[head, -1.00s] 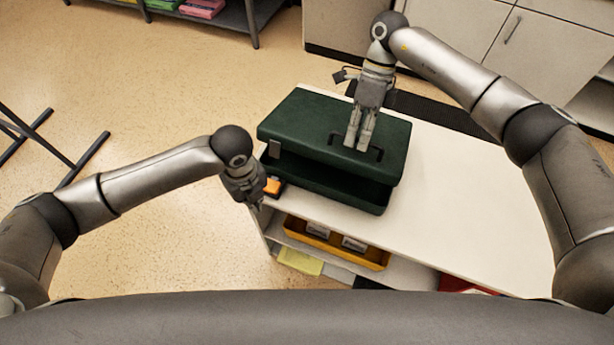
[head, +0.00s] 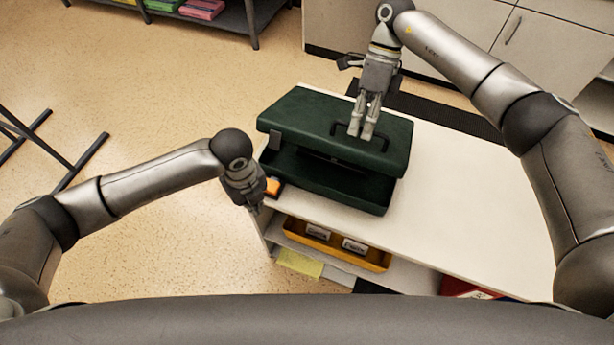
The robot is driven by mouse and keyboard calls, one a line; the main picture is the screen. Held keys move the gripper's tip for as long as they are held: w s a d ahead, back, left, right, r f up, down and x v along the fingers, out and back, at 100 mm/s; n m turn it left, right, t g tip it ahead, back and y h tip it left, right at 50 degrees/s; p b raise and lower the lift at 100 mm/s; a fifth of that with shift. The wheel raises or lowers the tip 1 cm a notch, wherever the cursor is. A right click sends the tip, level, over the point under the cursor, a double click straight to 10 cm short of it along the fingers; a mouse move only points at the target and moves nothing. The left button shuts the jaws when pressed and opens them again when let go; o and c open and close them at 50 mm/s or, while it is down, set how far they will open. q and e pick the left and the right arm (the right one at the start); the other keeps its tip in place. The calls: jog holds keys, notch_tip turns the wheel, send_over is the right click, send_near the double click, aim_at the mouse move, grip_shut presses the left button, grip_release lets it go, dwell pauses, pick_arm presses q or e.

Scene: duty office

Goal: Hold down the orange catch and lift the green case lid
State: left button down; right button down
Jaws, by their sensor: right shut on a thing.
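The dark green case (head: 345,190) stands on a white-topped unit. Its lid (head: 300,118) is raised at the front, leaving a dark gap above the base. My right gripper (head: 361,133) is over the lid and shut on its black handle (head: 345,132); the fingertips partly hide the handle. The orange catch (head: 273,187) is at the left front corner of the white top, beside the case.
The white top (head: 470,200) is clear to the right of the case. A yellow tray (head: 335,246) with labelled contents sits on the shelf below. A black mat or grille (head: 430,110) lies behind. Pale cabinets (head: 540,45) stand at the back right.

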jog(key=shift+w+d+r+b, duration=0.15)
jog(key=shift+w+r+b, duration=0.4)
jog(key=shift+b, duration=0.25)
jog(key=shift+w+r, duration=0.15)
jog(key=shift+r, duration=0.1)
jog(key=shift+w+d, duration=0.1)
jog(key=shift+w+d+r+g+b, duration=0.15)
jog(key=shift+w+r+g+b, duration=0.2)
jog(key=shift+b, duration=0.35)
jog(key=shift+w+d+r+b, duration=0.15)
jog(key=shift+w+r+b, duration=0.2)
